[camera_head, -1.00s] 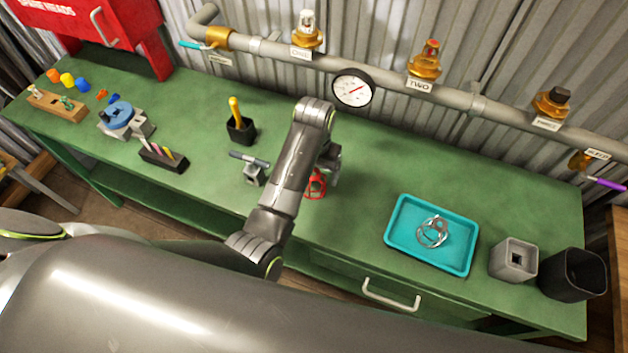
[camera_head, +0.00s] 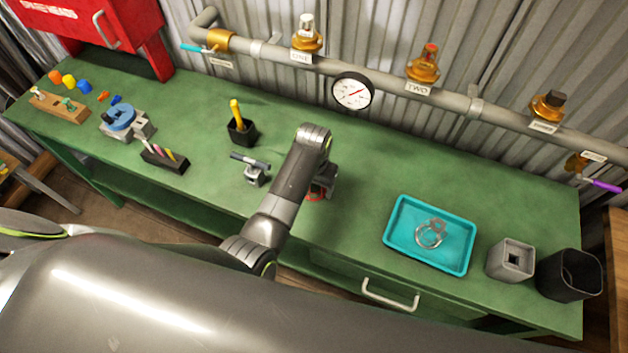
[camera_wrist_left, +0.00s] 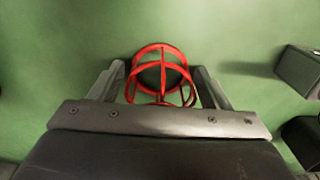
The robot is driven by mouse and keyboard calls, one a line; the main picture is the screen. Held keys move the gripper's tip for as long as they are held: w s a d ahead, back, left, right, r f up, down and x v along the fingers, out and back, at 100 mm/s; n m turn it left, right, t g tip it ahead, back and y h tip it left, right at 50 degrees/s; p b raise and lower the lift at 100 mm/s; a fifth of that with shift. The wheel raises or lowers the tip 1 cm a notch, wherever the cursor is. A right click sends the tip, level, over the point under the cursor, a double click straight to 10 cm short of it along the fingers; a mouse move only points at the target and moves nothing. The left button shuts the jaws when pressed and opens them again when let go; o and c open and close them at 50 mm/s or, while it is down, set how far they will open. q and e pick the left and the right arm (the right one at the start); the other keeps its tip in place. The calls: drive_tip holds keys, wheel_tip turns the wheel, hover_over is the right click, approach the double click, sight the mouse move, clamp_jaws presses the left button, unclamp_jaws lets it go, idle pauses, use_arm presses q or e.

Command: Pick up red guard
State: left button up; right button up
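The red guard (camera_wrist_left: 161,68) is a small red wire cage standing on the green bench. In the left wrist view it sits between the two fingers of my left gripper (camera_wrist_left: 160,85). The fingers are apart, with a gap showing on each side of the guard. In the head view only a bit of the red guard (camera_head: 315,195) shows below my left gripper (camera_head: 325,188), and my arm hides the rest. My right gripper is not in view.
On the green bench (camera_head: 350,225), a teal tray (camera_head: 395,236) holds a silver wire guard (camera_head: 430,234). A small grey stand (camera_head: 254,174) is left of my gripper. A pipe with valves runs behind.

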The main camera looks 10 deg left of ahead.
use_arm(q)
drive_tip(key=c, duration=0.7)
drive_tip(key=shift+r, duration=0.1)
